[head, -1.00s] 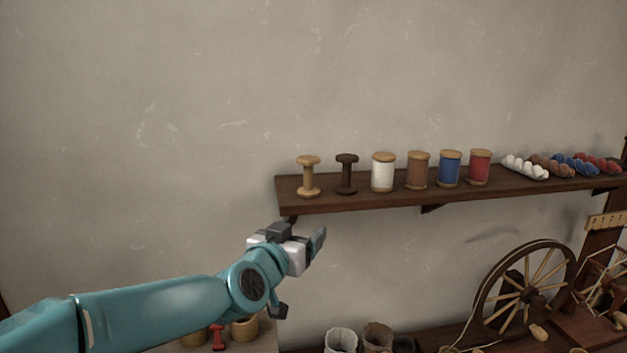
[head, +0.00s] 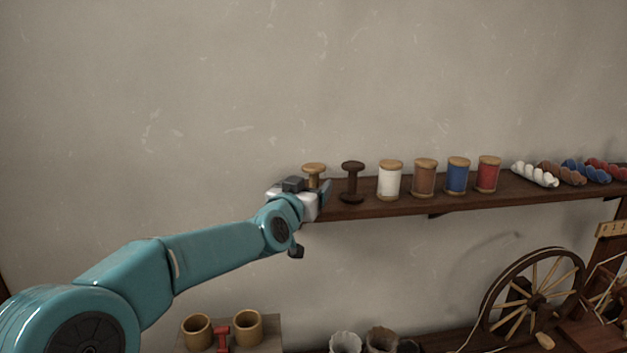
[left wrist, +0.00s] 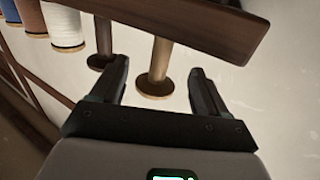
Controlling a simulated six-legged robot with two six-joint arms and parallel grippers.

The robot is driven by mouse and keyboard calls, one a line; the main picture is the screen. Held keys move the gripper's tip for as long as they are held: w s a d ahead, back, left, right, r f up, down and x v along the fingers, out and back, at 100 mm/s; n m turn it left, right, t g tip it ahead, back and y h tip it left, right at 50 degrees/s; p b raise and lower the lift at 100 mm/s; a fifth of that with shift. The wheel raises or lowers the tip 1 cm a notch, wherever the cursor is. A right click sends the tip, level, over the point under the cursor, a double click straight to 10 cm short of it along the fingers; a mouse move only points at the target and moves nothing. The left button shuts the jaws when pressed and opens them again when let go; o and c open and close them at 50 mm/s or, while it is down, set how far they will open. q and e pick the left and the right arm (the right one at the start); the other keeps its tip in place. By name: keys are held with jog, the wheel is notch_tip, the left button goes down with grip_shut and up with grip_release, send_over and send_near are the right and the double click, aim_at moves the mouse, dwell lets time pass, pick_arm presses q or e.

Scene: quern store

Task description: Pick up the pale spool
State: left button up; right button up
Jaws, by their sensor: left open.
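The pale spool (head: 314,169) is a light wooden spool at the left end of the wall shelf (head: 405,203). In the head view only its upper part shows; my gripper hides the rest. My left gripper (head: 310,188) is open in front of it, level with the spool. In the left wrist view, which looks upside down, the pale spool (left wrist: 157,68) shows in the gap between the two fingers of the left gripper (left wrist: 160,75). I cannot tell whether a finger touches it. My right gripper is not in view.
A dark spool (head: 352,181) stands just right of the pale one, close to a finger. White (head: 389,181), brown (head: 424,179), blue (head: 458,177) and red (head: 488,175) thread spools follow. A spinning wheel (head: 530,295) stands below right. The wall above is clear.

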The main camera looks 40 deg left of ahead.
aim_at(310, 183)
pick_arm(q)
jog(key=x, duration=0.3)
jog(key=shift+w+d+r+p, duration=0.1)
jog(key=shift+w+r+p, duration=0.05)
jog(key=shift+p, duration=0.25)
jog(key=shift+w, duration=0.2)
jog(key=shift+s+a, duration=0.15)
jog(key=shift+a, duration=0.1)
jog(key=shift+d, duration=0.15)
jog(key=c, duration=1)
jog(key=shift+c, duration=0.2)
